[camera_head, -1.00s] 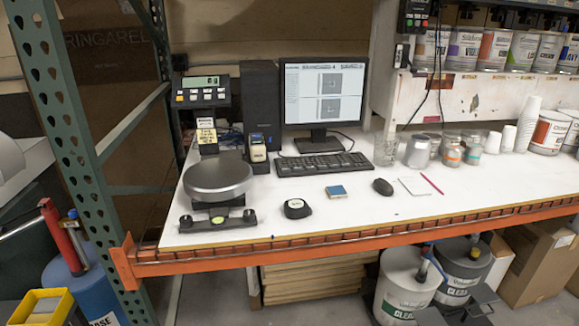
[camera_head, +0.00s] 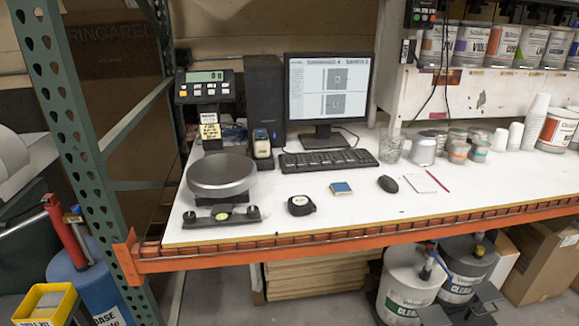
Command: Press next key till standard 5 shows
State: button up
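The monitor (camera_head: 328,92) stands at the back of the white bench. It is lit and shows a page with a heading and two stacked grey pictures. The heading is small and seems to read standard 4. The black keyboard (camera_head: 328,160) lies flat in front of it. Single keys are too small to read. A scale display (camera_head: 206,86) with a green screen and a row of coloured buttons stands left of the monitor. My gripper is not in view, so nothing is seen touching the keys.
A round scale plate (camera_head: 221,172), a tape measure (camera_head: 301,205), a small blue block (camera_head: 341,189) and a mouse (camera_head: 388,184) lie on the bench. Jars and cups (camera_head: 458,147) stand at right. An orange rail (camera_head: 350,239) runs along the front edge. Bench space before the keyboard is mostly clear.

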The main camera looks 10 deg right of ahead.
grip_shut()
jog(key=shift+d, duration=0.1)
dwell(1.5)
